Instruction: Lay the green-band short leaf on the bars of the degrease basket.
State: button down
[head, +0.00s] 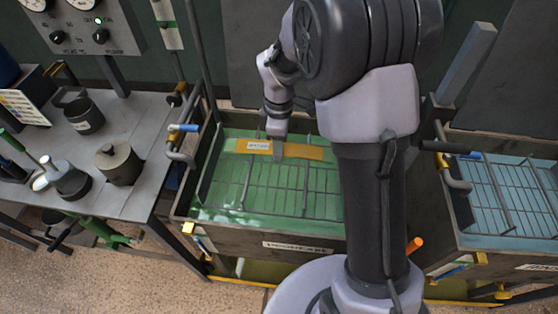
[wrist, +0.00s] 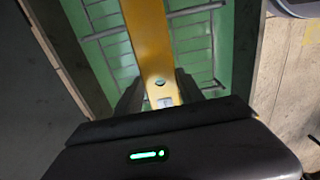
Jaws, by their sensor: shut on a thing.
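A long flat orange-yellow leaf (head: 304,152) with a pale label is in my gripper (head: 278,150). It lies crosswise over the back part of the degrease basket (head: 247,186), a wire grid in a tank of green liquid. In the wrist view the leaf (wrist: 150,40) runs away from between the two dark fingers of my gripper (wrist: 160,92), which are shut on it. A small dark green mark shows on the leaf near the fingers. The basket bars (wrist: 196,10) show beneath the leaf. I cannot tell whether the leaf touches them.
A grey bench (head: 125,190) at the left holds a dark canister (head: 82,115) and a squat pot (head: 119,164). Pipes with blue handles (head: 184,128) rise at the tank's left edge. My arm hides the green tank's right side.

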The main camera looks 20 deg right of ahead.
notch_tip(320, 180, down, 6)
jog(key=shift+w+f+b, duration=0.15)
jog(key=shift+f+b, duration=0.1)
jog(key=shift+b, duration=0.75)
jog(key=shift+f, duration=0.1)
jog(key=shift+f, duration=0.35)
jog(key=c, duration=0.7)
grip_release()
notch_tip(320, 180, up, 13)
jog(key=p, duration=0.4)
jog(key=s+a+r+m+t+y, duration=0.1)
jog(key=s+a+r+m+t, duration=0.15)
jog(key=s+r+m, duration=0.95)
jog(key=s+r+m+t, duration=0.1)
jog(key=s+m, duration=0.1)
jog(key=s, duration=0.1)
jog(key=s+a+r+m+t, duration=0.1)
jog(key=s+m, duration=0.1)
jog(key=s, duration=0.2)
jog(key=s+r+m+t+y, duration=0.1)
jog(key=s+m, duration=0.1)
jog(key=s, duration=0.1)
jog(key=shift+s+a+r, duration=0.2)
jog(key=shift+a, duration=0.05)
